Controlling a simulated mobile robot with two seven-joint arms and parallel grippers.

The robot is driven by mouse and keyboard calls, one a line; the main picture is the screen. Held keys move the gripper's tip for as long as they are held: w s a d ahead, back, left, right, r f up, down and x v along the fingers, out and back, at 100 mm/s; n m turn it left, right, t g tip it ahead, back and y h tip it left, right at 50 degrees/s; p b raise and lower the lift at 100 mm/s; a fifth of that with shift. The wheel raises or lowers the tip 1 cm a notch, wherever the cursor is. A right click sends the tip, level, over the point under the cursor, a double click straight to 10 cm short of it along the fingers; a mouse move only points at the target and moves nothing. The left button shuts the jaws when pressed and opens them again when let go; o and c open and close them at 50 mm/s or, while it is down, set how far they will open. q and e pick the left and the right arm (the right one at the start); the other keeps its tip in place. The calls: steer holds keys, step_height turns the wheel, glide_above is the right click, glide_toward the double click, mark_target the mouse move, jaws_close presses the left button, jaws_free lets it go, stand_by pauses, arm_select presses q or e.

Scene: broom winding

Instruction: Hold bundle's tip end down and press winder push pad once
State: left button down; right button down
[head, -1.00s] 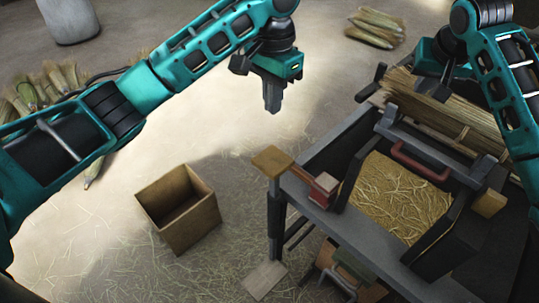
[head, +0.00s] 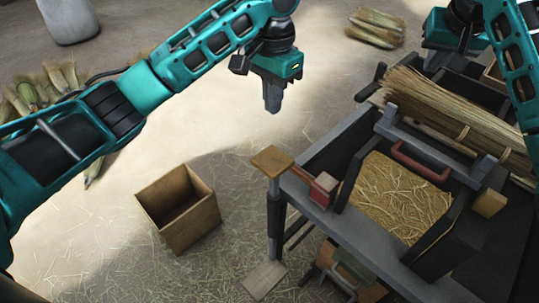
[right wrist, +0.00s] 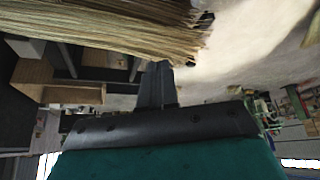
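The straw bundle (head: 455,120), tied with bands, lies along the back of the winder bench (head: 345,240), its loose end to the left. A flat wooden pad (head: 272,161) tops a post at the bench's left corner, beside a red block (head: 323,188); I take it for the push pad. My left gripper (head: 272,103) is shut and empty, in the air above and behind the pad. My right gripper is beyond the bundle in the head view, its fingertips not clear there. In the right wrist view its fingers (right wrist: 157,82) are together and empty, close to the bundle's frayed end (right wrist: 185,40).
A tray of loose straw (head: 395,200) with a red handle (head: 420,162) fills the bench in front of the bundle. An open wooden box (head: 180,210) stands on the floor at left. More bundles lie at the back (head: 375,28) and far left. The floor between is open.

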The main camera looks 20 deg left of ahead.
steer(key=shift+r, duration=1.9)
steer(key=shift+r, duration=0.1)
steer(key=v, duration=1.2)
steer(key=shift+s+r, duration=0.2)
steer(key=shift+r, duration=0.1)
